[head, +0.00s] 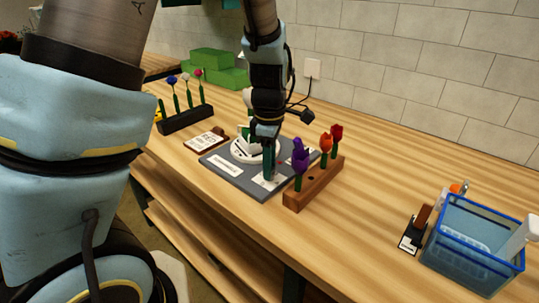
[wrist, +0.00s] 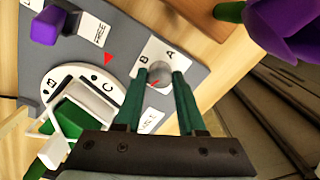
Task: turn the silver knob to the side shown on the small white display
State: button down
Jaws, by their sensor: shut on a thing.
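The silver knob (wrist: 158,70) sits on a white plate (wrist: 153,52) marked A and B on the grey panel (wrist: 190,33). My gripper (wrist: 159,76) has one green finger on each side of the knob and is shut on it. A small red mark shows at the knob's near edge. In the head view my gripper (head: 269,170) reaches down to the panel's near right part and hides the knob. A white label (wrist: 97,28) and another white piece (wrist: 150,120) show on the panel; I cannot read either, nor tell which is the display.
A round white dial (wrist: 62,84) with a letter C and a green part is beside the gripper. A wooden block (head: 315,185) with purple, orange and red flowers stands close on the right. A black flower rack (head: 186,120) is at the left, a blue basket (head: 470,248) far right.

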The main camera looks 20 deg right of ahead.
jog(key=shift+r+n+p, duration=0.1)
jog(key=shift+n+p, duration=1.3)
jog(key=shift+n, duration=0.2)
jog(key=c, duration=0.5)
grip_release()
notch_tip(320, 180, up, 11)
jog(key=shift+b, duration=0.3)
jog(key=shift+f, duration=0.2)
